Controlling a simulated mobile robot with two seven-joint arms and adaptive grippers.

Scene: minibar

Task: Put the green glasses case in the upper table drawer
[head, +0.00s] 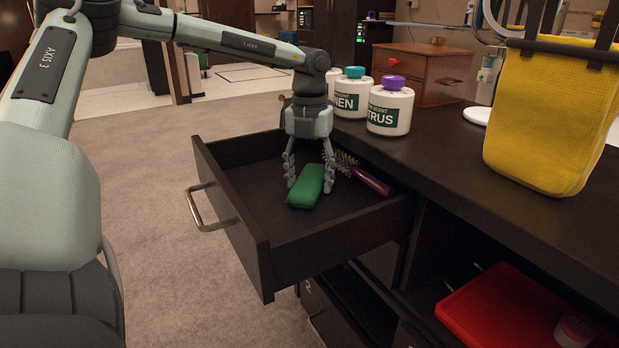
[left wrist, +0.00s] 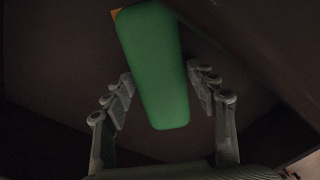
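The green glasses case (head: 307,187) lies in the open upper drawer (head: 240,190) of the dark table. My left gripper (head: 310,186) points down into the drawer, its fingers on either side of the case. In the left wrist view the case (left wrist: 156,70) lies between the fingertips (left wrist: 163,88), with a gap visible on both sides, so the gripper is open. My right gripper is in neither view.
A purple-handled brush (head: 370,180) lies in the drawer beside the case. White jars with a purple lid (head: 390,108) and a teal lid (head: 350,90) stand on the tabletop behind. A yellow bag (head: 550,115) stands at right. A red tray (head: 500,310) sits on a lower shelf.

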